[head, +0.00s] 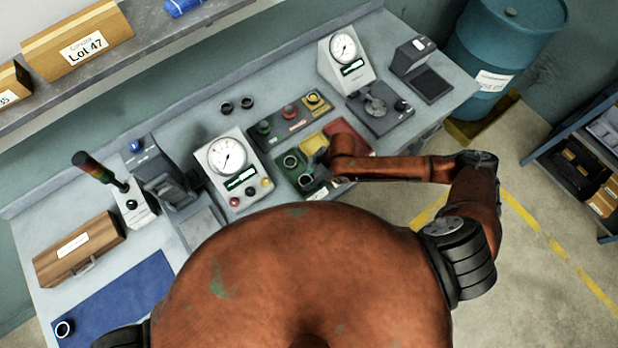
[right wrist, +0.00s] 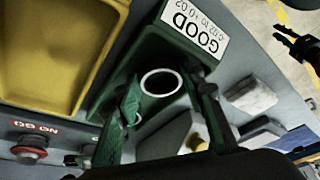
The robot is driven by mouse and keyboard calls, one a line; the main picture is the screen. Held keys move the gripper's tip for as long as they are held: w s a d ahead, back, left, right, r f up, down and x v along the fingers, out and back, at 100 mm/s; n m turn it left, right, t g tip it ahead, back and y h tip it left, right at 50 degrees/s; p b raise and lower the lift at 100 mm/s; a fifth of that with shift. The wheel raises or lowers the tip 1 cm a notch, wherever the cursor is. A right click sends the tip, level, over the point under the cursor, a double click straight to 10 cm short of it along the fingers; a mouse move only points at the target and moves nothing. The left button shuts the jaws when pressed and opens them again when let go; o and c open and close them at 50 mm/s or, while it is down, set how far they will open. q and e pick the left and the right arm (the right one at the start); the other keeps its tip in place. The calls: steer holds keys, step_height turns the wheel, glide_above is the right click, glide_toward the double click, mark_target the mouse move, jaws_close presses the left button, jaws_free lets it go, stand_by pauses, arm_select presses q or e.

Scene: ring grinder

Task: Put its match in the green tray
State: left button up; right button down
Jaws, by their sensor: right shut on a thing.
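A second ring (head: 290,160) sits in the green tray, mostly hidden by a finger in the wrist view. My left gripper (right wrist: 284,38) shows at the right wrist view's edge, fingers apart and empty, away from the bench.
Two dark rings stand at the bench back (head: 226,107); another ring (head: 64,328) lies on the blue mat (head: 115,300). A dial gauge (head: 228,157) stands left of the trays, a button panel (head: 290,120) behind them. The yellow tray (head: 313,142) and red tray (head: 347,137) adjoin.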

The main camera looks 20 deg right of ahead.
steer(key=c, duration=1.5)
jaws_free()
steer(key=shift+c, duration=0.2)
steer(key=b+v, duration=0.1)
steer(key=v, duration=1.1)
